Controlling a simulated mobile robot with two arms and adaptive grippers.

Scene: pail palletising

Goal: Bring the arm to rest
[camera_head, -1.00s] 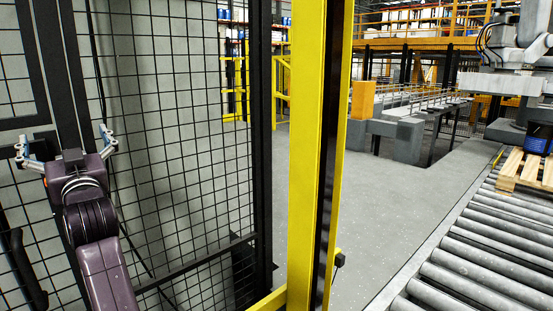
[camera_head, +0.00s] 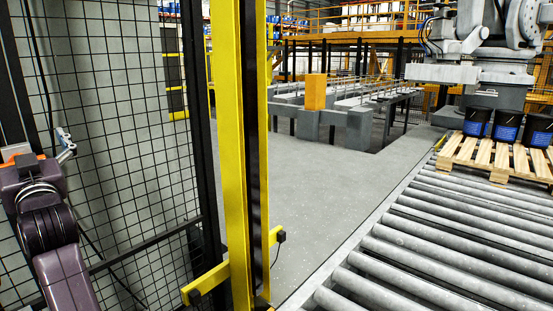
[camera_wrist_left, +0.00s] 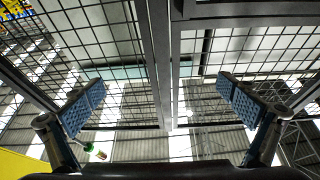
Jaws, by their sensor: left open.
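My left arm comes in at the lower left of the head view, bent upward in front of the mesh fence. One finger of its gripper (camera_head: 66,146) shows at the left edge there; the other finger is hidden or out of frame. In the left wrist view the left gripper (camera_wrist_left: 168,103) is open, its two blue-padded fingers wide apart with nothing between them. Beyond them are the fence's mesh and dark bars. My right gripper is in neither view.
A black mesh fence (camera_head: 135,120) stands close behind my left arm. A yellow post (camera_head: 229,150) stands right of it. A roller conveyor (camera_head: 440,240) runs at the right, with dark pails (camera_head: 507,127) on a wooden pallet (camera_head: 470,155). Grey floor (camera_head: 340,190) between is clear.

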